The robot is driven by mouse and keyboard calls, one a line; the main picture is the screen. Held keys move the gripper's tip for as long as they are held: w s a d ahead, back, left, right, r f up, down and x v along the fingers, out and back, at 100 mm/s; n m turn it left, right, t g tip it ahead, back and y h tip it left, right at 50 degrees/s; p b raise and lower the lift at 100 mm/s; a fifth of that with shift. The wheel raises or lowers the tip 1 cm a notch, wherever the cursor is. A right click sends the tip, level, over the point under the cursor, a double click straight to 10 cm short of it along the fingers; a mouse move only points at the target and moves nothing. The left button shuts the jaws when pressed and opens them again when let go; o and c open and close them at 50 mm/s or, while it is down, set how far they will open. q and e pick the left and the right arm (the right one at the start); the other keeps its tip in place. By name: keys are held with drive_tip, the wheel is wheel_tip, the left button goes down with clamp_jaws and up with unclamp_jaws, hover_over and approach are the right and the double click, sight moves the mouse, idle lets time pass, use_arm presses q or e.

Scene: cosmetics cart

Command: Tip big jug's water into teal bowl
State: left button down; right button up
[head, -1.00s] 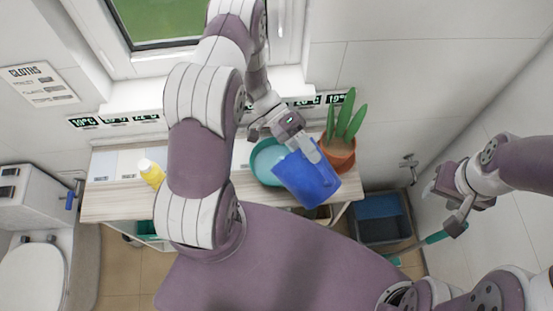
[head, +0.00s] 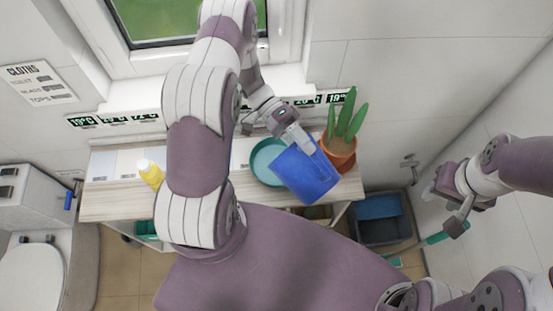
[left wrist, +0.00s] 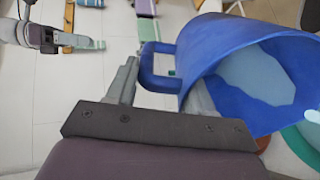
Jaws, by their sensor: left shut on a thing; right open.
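The big blue jug (head: 308,178) is tilted above the right part of the cart top in the head view. My left gripper (head: 300,142) is shut on it. In the left wrist view the jug (left wrist: 250,50) shows its handle by the fingers and pale water inside. The teal bowl (head: 264,158) stands on the cart just left of the jug, partly hidden by it. The bowl's rim (left wrist: 302,150) also shows at the lower right of the left wrist view. Whether water is leaving the jug I cannot tell. My right gripper (head: 446,208) is open at the right, away from the cart.
A potted plant (head: 340,150) stands close behind the jug on the right. A yellow bottle (head: 150,172) is at the left of the cart top (head: 105,203). Blue and grey crates (head: 380,220) are on the floor at the right. A teal-handled tool (head: 432,240) is near my right gripper.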

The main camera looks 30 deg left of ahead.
use_arm(q)
drive_tip(key=shift+w+a, duration=0.1)
drive_tip(key=shift+a, duration=0.1)
drive_tip(key=shift+w+a+r+h+b, duration=0.15)
drive_tip(key=shift+a+b, duration=0.2)
drive_tip(key=shift+a, duration=0.05)
drive_tip(key=shift+w+a+r+h+b, duration=0.1)
drive_tip(key=shift+w+a+h+b, duration=0.05)
drive_tip(key=shift+a+b, duration=0.2)
drive_tip(key=shift+w+a+r+g, duration=0.1)
drive_tip(key=shift+a+r+g, duration=0.05)
drive_tip(key=shift+a+g, duration=0.25)
idle(1.4)
